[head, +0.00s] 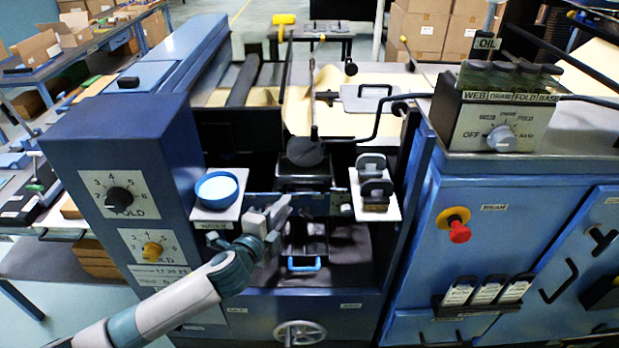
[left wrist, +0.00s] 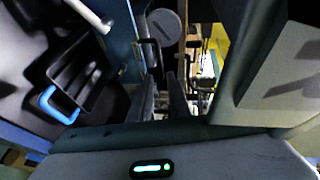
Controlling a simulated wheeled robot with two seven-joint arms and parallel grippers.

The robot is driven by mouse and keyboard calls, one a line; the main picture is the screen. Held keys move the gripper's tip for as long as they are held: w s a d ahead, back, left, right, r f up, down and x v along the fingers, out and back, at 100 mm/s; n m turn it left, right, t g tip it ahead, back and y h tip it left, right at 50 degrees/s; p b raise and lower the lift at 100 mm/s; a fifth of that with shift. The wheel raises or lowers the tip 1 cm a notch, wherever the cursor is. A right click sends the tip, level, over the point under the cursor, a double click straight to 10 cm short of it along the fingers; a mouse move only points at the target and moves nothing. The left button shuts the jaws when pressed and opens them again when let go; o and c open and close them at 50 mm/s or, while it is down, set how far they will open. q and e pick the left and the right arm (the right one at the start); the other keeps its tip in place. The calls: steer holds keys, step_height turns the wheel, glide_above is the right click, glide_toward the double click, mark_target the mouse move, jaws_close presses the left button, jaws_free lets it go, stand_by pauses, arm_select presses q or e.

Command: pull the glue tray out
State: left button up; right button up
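The glue tray is a dark open tray (head: 307,240) with a bright blue handle (head: 305,265) at its front, low in the middle bay of the blue machine. In the left wrist view the tray (left wrist: 88,78) and its blue handle (left wrist: 52,104) are at the left, off to the side of the fingers. My left gripper (head: 277,211) is above and left of the handle, apart from it. Its two fingers (left wrist: 163,100) show a narrow gap with nothing between them. My right gripper is not in view.
A small shelf with a blue round tub (head: 217,188) stands left of the bay. Another shelf with dark pads (head: 376,184) stands right. A handwheel (head: 300,333) is below the tray. The blue side panels flank the bay. Space in front of the handle looks clear.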

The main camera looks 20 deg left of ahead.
mark_target(303, 184)
arm_select(q)
steer(key=shift+w, duration=0.1)
steer(key=p+x, duration=0.3)
steer(key=x, duration=1.2)
steer(key=shift+w, duration=0.25)
steer(key=shift+x, duration=0.85)
jaws_close()
